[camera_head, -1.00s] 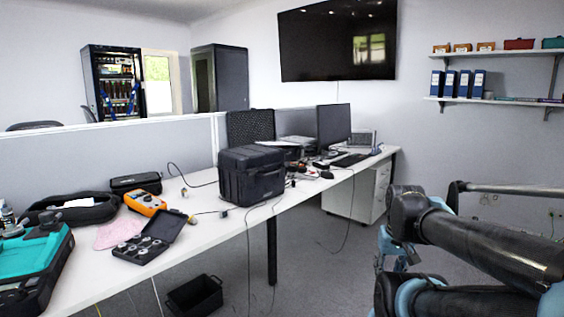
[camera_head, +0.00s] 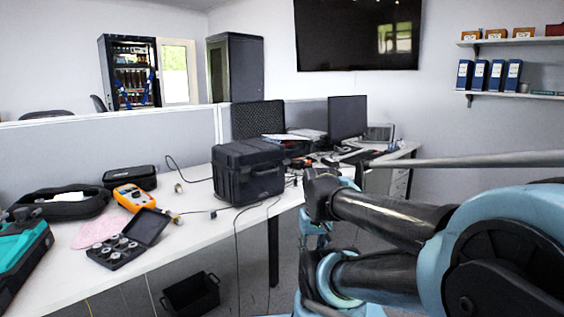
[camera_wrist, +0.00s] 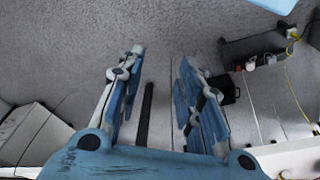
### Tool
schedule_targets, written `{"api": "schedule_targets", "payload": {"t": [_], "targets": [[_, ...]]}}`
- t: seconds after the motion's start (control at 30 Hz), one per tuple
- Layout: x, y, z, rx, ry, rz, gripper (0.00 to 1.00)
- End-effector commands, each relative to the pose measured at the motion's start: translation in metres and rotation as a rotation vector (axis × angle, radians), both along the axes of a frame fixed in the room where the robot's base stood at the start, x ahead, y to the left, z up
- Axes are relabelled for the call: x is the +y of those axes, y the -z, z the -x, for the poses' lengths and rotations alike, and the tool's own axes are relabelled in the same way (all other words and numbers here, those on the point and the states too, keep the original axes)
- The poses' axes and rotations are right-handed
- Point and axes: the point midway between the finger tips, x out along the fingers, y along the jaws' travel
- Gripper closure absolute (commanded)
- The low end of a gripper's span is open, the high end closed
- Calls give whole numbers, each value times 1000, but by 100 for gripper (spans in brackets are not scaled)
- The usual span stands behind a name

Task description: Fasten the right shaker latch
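A black hard case (camera_head: 248,180) stands closed on the white table; it looks like the shaker case. Dark latch-like fittings show on its front, but they are too small to tell whether they are fastened. My gripper (camera_wrist: 160,60) is open in the wrist view, its two blue and grey fingers apart with nothing between them and grey carpet below. In the head view my gripper (camera_head: 313,235) is partly hidden by my arm. It is right of the case and apart from it, near the table's front edge.
The white table (camera_head: 190,235) holds an open black kit (camera_head: 122,245), an orange meter (camera_head: 133,197), a teal case (camera_head: 22,255), and a monitor (camera_head: 348,117) farther back. Loose cables hang by the table. A black bin (camera_head: 190,294) sits on the floor.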

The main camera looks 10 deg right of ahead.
Motion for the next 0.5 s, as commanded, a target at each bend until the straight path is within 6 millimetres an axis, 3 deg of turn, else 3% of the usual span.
{"api": "schedule_targets", "payload": {"t": [0.13, 0.23, 0.27, 0.37, 0.5], "targets": [[0, 0, 0, 0, 0, 0, 64], [0, -7, 6, -11, -2, -1, 42], [0, -9, 6, -13, -5, -1, 42], [1, -26, -7, -16, -25, -7, 42], [7, -68, -42, -26, -81, -18, 42]]}}
